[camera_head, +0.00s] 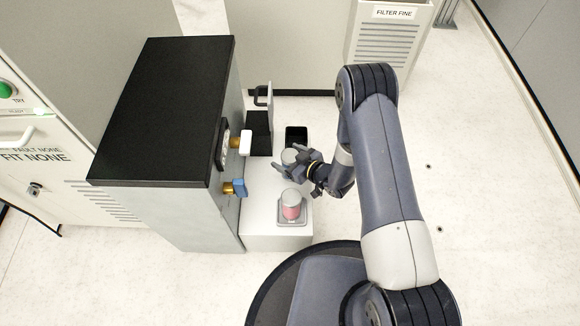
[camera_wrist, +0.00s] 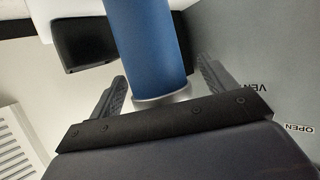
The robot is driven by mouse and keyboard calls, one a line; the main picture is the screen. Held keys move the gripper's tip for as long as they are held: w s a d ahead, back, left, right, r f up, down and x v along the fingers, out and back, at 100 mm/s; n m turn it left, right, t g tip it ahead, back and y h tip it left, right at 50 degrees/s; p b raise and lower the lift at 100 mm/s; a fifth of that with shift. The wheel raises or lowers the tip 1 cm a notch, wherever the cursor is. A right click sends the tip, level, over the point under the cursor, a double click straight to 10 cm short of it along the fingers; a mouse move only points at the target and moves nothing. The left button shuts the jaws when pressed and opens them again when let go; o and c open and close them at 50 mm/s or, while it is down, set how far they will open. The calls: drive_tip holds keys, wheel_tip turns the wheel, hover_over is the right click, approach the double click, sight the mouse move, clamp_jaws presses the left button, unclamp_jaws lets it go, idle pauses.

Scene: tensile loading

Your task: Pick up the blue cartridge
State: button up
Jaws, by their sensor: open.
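The blue cartridge (camera_wrist: 150,45) fills the middle of the wrist view, a smooth blue cylinder with a silver end nearest my gripper. My gripper (camera_wrist: 162,75) is open, with one dark ridged finger on each side of the cartridge. Gaps show beside the fingers; I cannot tell whether either touches it. In the head view my gripper (camera_head: 290,165) is over the white bench beside the grey cabinet. A grey round top (camera_head: 289,156) shows at its fingers, likely the cartridge's end; its blue side is hidden there.
A pink cylinder with a grey top (camera_head: 291,207) stands in a tray on the white bench (camera_head: 262,210), nearer my base. A black open bin (camera_head: 296,136) lies behind. The black-topped cabinet (camera_head: 170,100) with white and blue handles (camera_head: 238,187) borders the left. Floor right is clear.

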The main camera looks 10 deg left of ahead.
drive_tip(key=shift+w+a+f, duration=0.25)
drive_tip(key=shift+w+a, duration=0.05)
drive_tip(key=shift+a, duration=0.25)
drive_tip(key=shift+c, duration=0.6)
drive_tip(key=c, duration=1.2)
